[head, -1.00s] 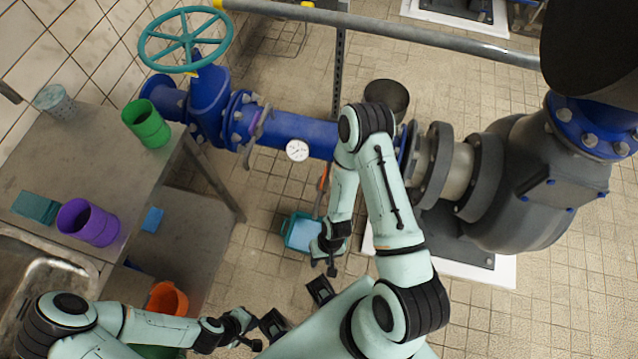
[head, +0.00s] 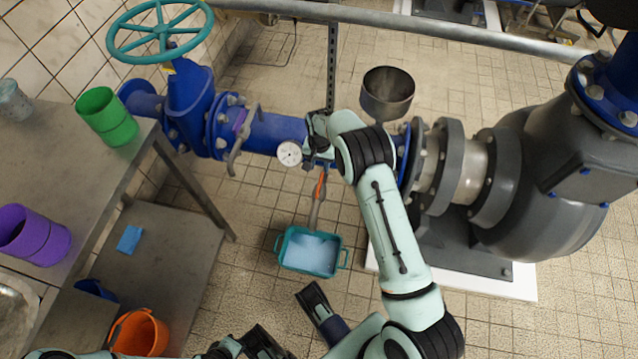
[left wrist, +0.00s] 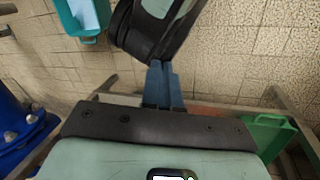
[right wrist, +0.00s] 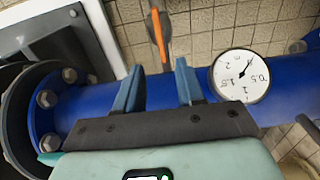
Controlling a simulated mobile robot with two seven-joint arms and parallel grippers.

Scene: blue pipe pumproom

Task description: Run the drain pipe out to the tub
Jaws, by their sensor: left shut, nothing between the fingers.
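A short grey pipe (head: 314,212) with an orange lever (head: 320,186) hangs below the blue pipe (head: 275,132). Its lower end is at the back edge of the teal tub (head: 283,262), which stands on the floor with pale blue inside. The tub also shows in the left wrist view (left wrist: 70,17). My right gripper (head: 318,135) is at the blue pipe beside the gauge. In the right wrist view its fingers (right wrist: 157,78) are apart and empty over the pipe; the orange lever (right wrist: 157,38) shows beyond them. My left gripper (left wrist: 162,80) is shut and empty, low at the front.
A round gauge (head: 289,153) sits on the blue pipe, close to my right gripper. A steel bench (head: 60,145) at left holds green (head: 107,117) and purple (head: 35,237) cups. An orange bucket (head: 140,335) stands below.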

